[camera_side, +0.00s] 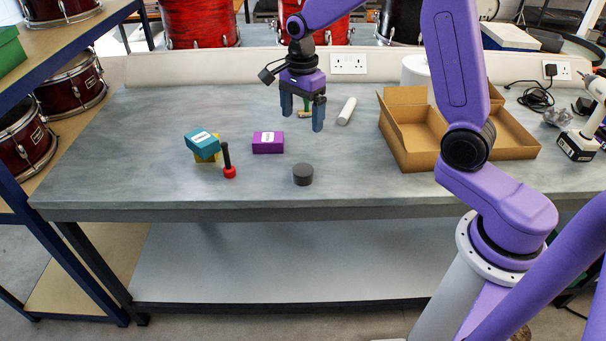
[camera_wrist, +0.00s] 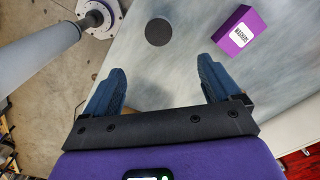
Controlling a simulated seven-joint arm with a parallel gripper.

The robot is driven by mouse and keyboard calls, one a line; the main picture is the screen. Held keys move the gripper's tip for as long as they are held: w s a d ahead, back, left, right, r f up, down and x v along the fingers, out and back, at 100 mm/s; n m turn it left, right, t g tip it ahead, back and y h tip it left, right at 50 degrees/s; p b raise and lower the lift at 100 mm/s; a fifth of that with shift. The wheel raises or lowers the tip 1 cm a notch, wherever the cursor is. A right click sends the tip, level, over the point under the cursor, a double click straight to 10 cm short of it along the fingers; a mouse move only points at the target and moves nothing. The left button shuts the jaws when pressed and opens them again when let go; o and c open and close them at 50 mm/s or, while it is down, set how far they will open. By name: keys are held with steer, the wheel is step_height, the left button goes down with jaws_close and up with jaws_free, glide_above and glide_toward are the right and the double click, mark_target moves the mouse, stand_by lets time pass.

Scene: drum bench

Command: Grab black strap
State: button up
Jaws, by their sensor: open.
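A dark grey, round, short cylinder (camera_side: 303,174) sits on the bench near its front edge; it is the nearest match to the black strap, though I cannot make out a strap's shape. In the wrist view this dark disc (camera_wrist: 158,32) lies beyond the fingertips, roughly between their lines. My gripper (camera_side: 303,114) is open and empty, pointing down above the bench, behind the cylinder in the side view. Its two blue fingers also show in the wrist view (camera_wrist: 161,66), apart with nothing between them.
A purple labelled box (camera_side: 268,142) stands left of the cylinder. Further left are a teal box (camera_side: 202,139) resting tilted on a yellow one (camera_side: 208,156), and a red-based black-handled item (camera_side: 228,165). A white cylinder (camera_side: 347,111) and open cardboard box (camera_side: 410,140) lie right. The front left bench is clear.

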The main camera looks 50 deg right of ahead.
mark_target(303, 169)
step_height(303, 169, down, 16)
steer(key=shift+s, duration=0.15)
steer(key=c, duration=1.2)
